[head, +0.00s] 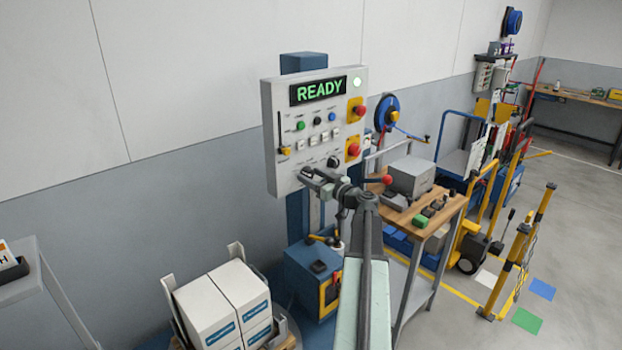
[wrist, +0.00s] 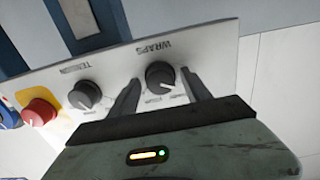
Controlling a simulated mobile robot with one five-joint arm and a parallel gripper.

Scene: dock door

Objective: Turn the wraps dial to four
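The wraps dial (wrist: 159,75) is a round black knob on the light grey control panel (head: 272,140), under the label WRAPS in the wrist view. A pale mark shows on its face, but the numbers around it are too small to read. My gripper (wrist: 160,77) is open, with one dark finger on each side of the dial and a small gap showing on both sides. How deep the fingertips reach around the knob is unclear. In the head view my gripper (head: 309,177) is at the panel's lower part and covers the wraps dial.
The tension dial (wrist: 84,95) sits beside the wraps dial, close to one finger. A red button (wrist: 40,112) is farther along. The panel display (head: 318,91) reads READY. White boxes (head: 225,305) stand below; a workbench (head: 425,205) is at right.

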